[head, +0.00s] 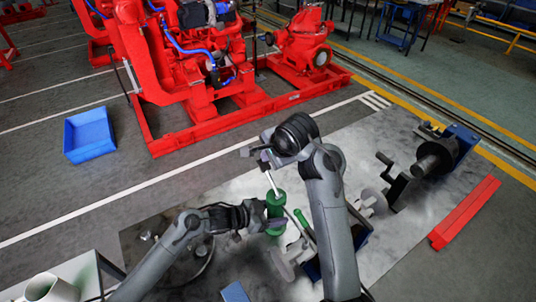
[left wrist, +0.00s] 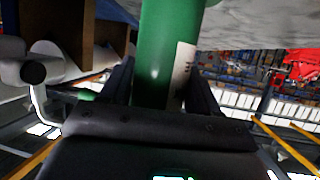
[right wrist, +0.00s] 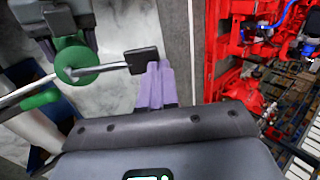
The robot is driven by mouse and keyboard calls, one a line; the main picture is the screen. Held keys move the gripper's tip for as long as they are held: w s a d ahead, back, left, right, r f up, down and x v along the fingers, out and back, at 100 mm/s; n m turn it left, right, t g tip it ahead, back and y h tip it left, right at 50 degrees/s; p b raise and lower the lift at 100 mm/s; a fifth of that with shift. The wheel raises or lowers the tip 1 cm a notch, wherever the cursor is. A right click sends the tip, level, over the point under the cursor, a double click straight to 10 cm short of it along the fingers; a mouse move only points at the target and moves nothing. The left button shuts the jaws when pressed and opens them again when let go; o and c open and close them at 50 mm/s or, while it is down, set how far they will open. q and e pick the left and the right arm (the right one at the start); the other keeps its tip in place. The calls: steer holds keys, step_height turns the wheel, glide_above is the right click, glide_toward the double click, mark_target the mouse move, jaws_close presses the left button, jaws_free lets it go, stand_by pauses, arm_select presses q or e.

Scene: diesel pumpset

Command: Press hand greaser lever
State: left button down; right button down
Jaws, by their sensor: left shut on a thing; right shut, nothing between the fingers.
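The hand greaser has a green cylindrical body (head: 275,212) with a thin silver rod (head: 272,183) rising from its top. My left gripper (head: 266,214) is shut around the body; the left wrist view shows the green cylinder (left wrist: 160,55), with a white label, between the fingers. My right gripper (head: 263,161) is over the rod's upper end. In the right wrist view its purple fingertips (right wrist: 158,82) are shut and empty, right beside a black block (right wrist: 142,60) on the rod's end. Whether they touch it I cannot tell. A green grip (right wrist: 40,98) shows beside the greaser's round top (right wrist: 77,60).
A red pumpset frame (head: 235,115) stands behind, with a blue bin (head: 89,135) to its left. A shaft assembly (head: 432,160) and a red beam (head: 465,212) lie at the right. A white container (head: 50,289) stands at lower left. Grey floor lies open between bin and arms.

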steer(key=shift+w, duration=0.1)
steer(key=shift+x, duration=0.95)
steer(key=x, duration=0.5)
steer(key=shift+a+f, duration=0.1)
steer(key=shift+f, duration=0.15)
steer(key=shift+w+a+f, duration=0.1)
steer(key=shift+w+f, duration=0.05)
steer(key=shift+f, duration=1.65)
step_height(320, 180, up, 14)
steer(key=w+a, duration=0.1)
steer(key=shift+w, duration=0.3)
